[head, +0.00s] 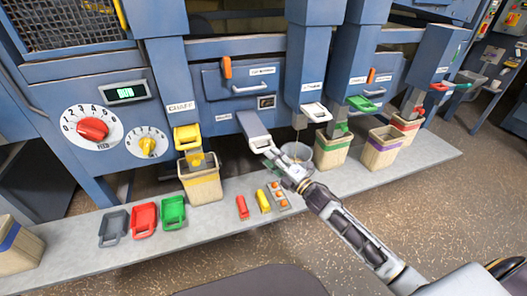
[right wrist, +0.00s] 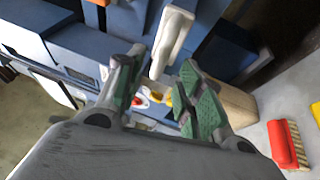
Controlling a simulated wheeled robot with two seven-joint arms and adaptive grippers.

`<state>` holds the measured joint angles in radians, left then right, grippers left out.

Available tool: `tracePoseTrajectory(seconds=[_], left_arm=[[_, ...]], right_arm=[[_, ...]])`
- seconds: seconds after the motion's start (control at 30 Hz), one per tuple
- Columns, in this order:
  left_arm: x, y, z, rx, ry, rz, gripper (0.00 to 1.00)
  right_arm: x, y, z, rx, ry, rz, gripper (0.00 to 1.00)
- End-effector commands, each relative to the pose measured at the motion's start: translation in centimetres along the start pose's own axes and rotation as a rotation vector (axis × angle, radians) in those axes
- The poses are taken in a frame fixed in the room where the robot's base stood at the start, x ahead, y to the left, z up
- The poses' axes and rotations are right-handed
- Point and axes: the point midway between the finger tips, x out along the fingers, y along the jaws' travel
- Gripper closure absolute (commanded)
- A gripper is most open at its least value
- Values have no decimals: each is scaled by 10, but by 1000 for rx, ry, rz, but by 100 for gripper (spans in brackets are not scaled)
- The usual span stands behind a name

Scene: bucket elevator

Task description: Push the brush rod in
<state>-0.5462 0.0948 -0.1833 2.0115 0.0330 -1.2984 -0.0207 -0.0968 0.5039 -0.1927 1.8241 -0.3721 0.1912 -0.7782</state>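A grey chute-like part (head: 252,124) with a white loop handle (head: 263,143) sticks out low from the blue machine. I cannot tell for sure whether this is the brush rod. My right gripper (head: 277,162) is at the front of this handle in the head view. In the right wrist view the gripper (right wrist: 160,88) has its green-padded fingers apart. A pale handle (right wrist: 172,42) shows between and beyond the fingertips; contact cannot be told. My left gripper is not in view.
A red brush-like piece (head: 242,206) and a yellow one (head: 263,201) lie on the grey ledge (head: 335,187). A yellow-banded bin (head: 200,184) stands left, and a green-banded bin (head: 332,151) right.

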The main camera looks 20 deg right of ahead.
Motion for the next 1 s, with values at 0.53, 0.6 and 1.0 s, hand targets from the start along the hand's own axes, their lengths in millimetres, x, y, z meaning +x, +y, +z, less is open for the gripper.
tracePoseTrajectory(seconds=[0.53,0.6,1.0], left_arm=[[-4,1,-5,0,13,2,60],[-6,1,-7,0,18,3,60],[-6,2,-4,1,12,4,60]], right_arm=[[40,0,0,1,0,1,63],[44,0,0,1,0,2,63],[53,0,0,0,0,1,63]])
